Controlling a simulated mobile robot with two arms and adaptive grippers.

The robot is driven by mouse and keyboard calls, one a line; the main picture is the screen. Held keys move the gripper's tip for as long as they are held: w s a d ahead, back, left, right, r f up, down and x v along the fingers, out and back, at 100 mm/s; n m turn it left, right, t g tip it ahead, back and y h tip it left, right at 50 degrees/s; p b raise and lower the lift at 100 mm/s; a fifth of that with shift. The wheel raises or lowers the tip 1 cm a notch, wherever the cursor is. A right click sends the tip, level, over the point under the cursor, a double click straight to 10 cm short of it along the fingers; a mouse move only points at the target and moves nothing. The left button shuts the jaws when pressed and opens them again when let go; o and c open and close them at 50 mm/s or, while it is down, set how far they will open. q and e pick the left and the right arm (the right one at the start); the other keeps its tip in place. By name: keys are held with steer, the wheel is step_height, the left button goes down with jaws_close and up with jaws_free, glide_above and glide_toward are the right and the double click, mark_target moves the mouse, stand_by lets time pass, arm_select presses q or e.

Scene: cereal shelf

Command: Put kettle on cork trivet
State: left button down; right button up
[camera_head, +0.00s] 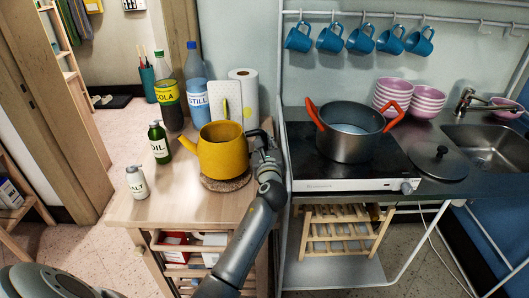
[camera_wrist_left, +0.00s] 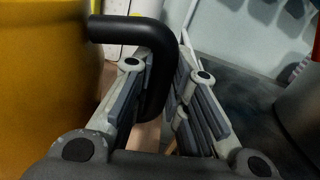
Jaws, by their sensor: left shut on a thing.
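The yellow kettle (camera_head: 222,152) is upright over the round cork trivet (camera_head: 226,185) on the wooden table, with its spout to the left. Its base looks to be on the trivet or just above it; I cannot tell contact for sure. Most of the trivet is hidden under it. My left gripper (camera_head: 264,143) is on the kettle's right side, shut on its black handle. In the left wrist view the black handle (camera_wrist_left: 153,70) passes between the fingers, and the yellow kettle body (camera_wrist_left: 45,80) fills the left side. My right gripper is not in view.
A salt shaker (camera_head: 137,182), oil bottle (camera_head: 159,143), cola bottle (camera_head: 167,92), water bottle (camera_head: 196,88), white board (camera_head: 226,100) and paper roll (camera_head: 246,93) stand around the kettle. A pot (camera_head: 350,132) sits on the stove to the right. The table front is clear.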

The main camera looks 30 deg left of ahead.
arm_select(q)
steer(key=shift+w+a+f+b, duration=0.1)
steer(key=shift+f+b, duration=0.1)
steer(key=shift+f, duration=0.65)
steer(key=shift+w+a+f+b, duration=0.1)
steer(key=shift+f+b, duration=0.05)
steer(key=shift+f, duration=0.65)
steer(key=shift+d, duration=0.1)
steer(key=shift+f, duration=0.1)
steer(key=c, duration=1.4)
jaws_free()
steer(key=shift+s+f, duration=0.1)
